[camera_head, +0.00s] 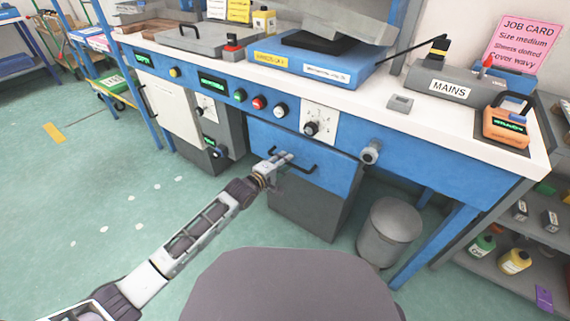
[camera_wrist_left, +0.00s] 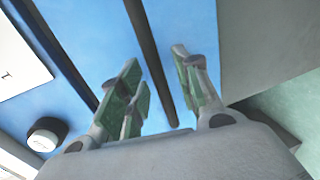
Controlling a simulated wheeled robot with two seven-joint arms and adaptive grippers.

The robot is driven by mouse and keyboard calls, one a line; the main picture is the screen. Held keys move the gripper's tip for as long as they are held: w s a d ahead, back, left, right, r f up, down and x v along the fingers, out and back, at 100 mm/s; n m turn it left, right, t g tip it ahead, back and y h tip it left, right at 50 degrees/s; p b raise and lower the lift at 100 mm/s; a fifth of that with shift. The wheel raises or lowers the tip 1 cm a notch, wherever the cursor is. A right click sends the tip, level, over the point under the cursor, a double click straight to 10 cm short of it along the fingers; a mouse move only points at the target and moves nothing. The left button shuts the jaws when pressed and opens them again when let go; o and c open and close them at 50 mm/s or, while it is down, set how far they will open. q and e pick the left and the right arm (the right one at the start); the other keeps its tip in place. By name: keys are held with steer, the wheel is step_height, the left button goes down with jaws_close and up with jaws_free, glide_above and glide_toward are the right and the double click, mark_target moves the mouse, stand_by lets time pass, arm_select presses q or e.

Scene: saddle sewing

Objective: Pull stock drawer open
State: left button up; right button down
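The stock drawer (camera_head: 335,174) has a blue front under the bench and a dark bar handle (camera_head: 306,171). In the head view my left gripper (camera_head: 283,158) reaches the left part of this handle. The left wrist view shows the dark handle bar (camera_wrist_left: 151,62) running between my open left fingers (camera_wrist_left: 158,88), which have green pads. Blue shows on both sides of the bar, so the fingers look apart from it. The drawer front looks in line with the cabinet. My right gripper is not in view.
A grey bin (camera_head: 391,232) stands on the floor right of the drawer cabinet. A round grey knob (camera_head: 371,152) sticks out right of the drawer. The bench top (camera_head: 385,110) carries a MAINS box (camera_head: 447,86). A grey rounded shape fills the bottom centre.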

arm_select(q)
steer(key=shift+w+d+f, duration=0.1)
steer(key=shift+w+d, duration=0.2)
steer(key=shift+w, duration=0.1)
steer(key=shift+c, duration=0.2)
jaws_close()
